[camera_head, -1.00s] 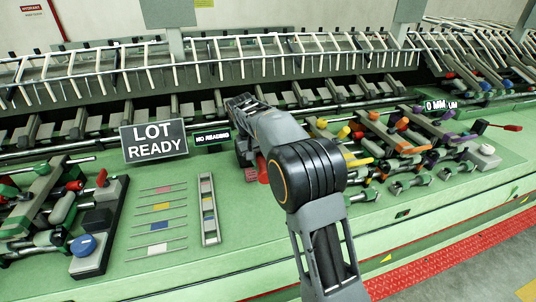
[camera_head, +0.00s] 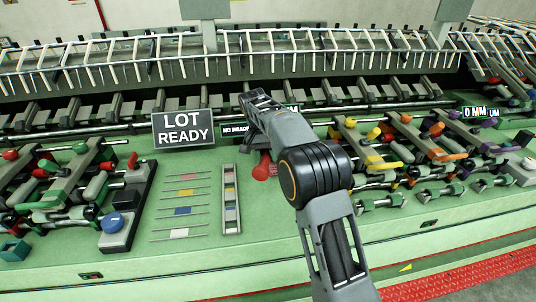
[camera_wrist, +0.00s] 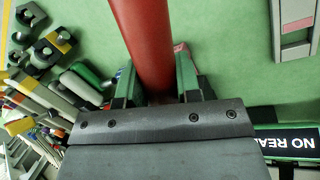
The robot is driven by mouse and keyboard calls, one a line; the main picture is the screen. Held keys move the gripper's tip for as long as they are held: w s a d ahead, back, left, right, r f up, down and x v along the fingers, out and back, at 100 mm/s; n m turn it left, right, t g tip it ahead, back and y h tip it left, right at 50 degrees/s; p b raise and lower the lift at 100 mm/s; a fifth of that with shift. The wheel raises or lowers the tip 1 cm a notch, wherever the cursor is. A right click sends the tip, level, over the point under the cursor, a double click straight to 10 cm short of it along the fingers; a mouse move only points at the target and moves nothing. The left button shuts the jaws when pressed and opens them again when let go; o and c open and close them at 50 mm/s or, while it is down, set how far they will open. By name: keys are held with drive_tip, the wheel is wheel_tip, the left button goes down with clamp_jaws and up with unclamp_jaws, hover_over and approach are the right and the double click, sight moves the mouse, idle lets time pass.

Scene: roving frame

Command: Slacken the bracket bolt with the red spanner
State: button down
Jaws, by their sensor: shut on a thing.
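The red spanner shows in the wrist view as a thick, smooth red shaft (camera_wrist: 145,38) running from between my fingers out past the top edge. My gripper (camera_wrist: 155,78) is shut on it, with a green-and-dark finger on each side. In the head view a rounded red part (camera_head: 265,170), seemingly the same spanner, shows below my forearm, above the green bench. My arm hides the gripper and the rest of the spanner there. I cannot make out the spanner's working end, the bracket or its bolt.
A "LOT READY" sign (camera_head: 183,130) and a "NO READING" display (camera_head: 235,130) stand left of my arm. A narrow grey tray (camera_head: 231,228) and several thin rods lie in front. Clamp fixtures crowd both sides. Bare green bench (camera_head: 275,225) lies below the spanner.

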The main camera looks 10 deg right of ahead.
drive_tip(key=shift+f+b, duration=0.5)
drive_tip(key=shift+f, duration=0.3)
idle(0.5)
idle(0.4)
drive_tip(key=shift+s+d+f, duration=0.1)
drive_tip(key=shift+d, duration=0.25)
drive_tip(key=d+n+t+b, duration=0.1)
drive_tip(key=d+n, duration=0.6)
drive_tip(key=d, duration=0.2)
drive_tip(key=shift+s+d+t+h, duration=0.25)
drive_tip(key=shift+d+t+h, duration=0.05)
drive_tip(key=shift+t+h, duration=0.1)
idle(1.7)
idle(0.4)
